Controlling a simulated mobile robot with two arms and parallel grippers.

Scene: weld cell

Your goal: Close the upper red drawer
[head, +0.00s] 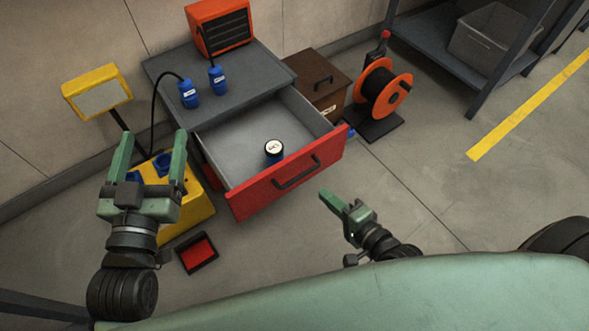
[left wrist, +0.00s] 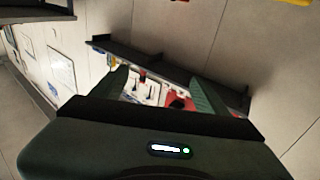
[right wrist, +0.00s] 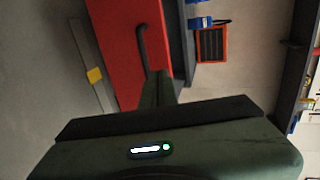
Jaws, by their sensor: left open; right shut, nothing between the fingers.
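The red drawer (head: 245,200) of the grey-topped cabinet (head: 160,66) is pulled far out in the head view. Its grey inside holds a dark blue can with a white top (head: 274,150). The black bar handle (head: 297,172) is on the red front. My right gripper (head: 333,202) is shut and empty, apart from the front, just right of and below the handle. In the right wrist view the red front (right wrist: 115,50) and handle (right wrist: 145,45) lie just beyond its fingers (right wrist: 160,90). My left gripper (head: 150,146) is open and empty, left of the drawer.
Blue connectors (head: 189,93) and an orange heater (head: 221,27) are on the cabinet top. A yellow unit (head: 200,213) stands beside the drawer's left side, with a red tray (head: 198,252) on the floor. A brown box (head: 318,75) and orange cable reel (head: 383,92) stand right.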

